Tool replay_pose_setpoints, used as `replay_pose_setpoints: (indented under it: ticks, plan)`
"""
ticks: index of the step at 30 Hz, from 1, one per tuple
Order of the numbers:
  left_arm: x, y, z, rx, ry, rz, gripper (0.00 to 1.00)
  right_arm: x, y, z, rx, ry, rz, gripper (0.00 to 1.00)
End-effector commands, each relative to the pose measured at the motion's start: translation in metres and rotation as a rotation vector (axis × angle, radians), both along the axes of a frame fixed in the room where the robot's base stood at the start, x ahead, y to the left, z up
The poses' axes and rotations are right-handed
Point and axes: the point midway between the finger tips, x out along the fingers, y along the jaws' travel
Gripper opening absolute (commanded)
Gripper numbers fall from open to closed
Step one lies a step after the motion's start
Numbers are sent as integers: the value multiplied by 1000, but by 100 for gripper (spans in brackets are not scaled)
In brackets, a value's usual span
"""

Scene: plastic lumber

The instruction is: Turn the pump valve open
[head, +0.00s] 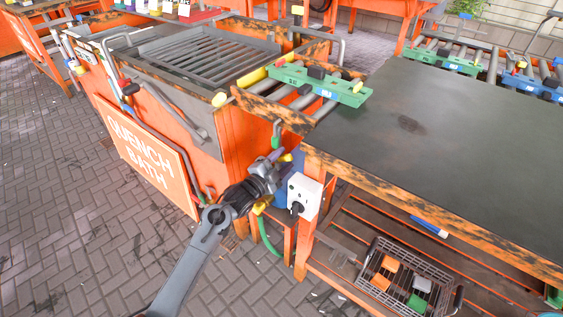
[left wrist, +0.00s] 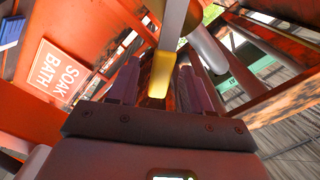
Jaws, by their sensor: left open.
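My left gripper (head: 272,168) reaches to the narrow space between the orange bath and the workbench. In the left wrist view, its two dark fingers (left wrist: 158,88) are open, one on each side of a yellow-tipped lever (left wrist: 160,72) with a pale grey shaft. This looks like the valve handle; I cannot tell whether a finger touches it. In the head view, yellow parts show beyond the fingers (head: 287,157) and below the gripper (head: 262,206). A blue body (head: 281,192) is partly hidden behind my gripper. My right gripper is not in view.
The orange bath (head: 245,165) stands left of the gripper, bearing a QUENCH BATH sign (head: 148,155). A white switch box (head: 304,195) is on the workbench (head: 440,120) leg, close to the right. A green hose (head: 268,238) hangs below. A wire basket (head: 405,280) sits on the lower shelf.

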Motion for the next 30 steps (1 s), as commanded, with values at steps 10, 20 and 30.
replay_pose_setpoints:
  ticks: [10, 20, 30]
  plan:
    - [0, 0, 0, 0, 0, 1, 1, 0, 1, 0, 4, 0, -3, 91]
    - [0, 1, 0, -3, 3, 1, 0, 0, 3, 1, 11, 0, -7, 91]
    - [3, 5, 10, -100, 67, 2, 0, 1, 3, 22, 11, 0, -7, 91]
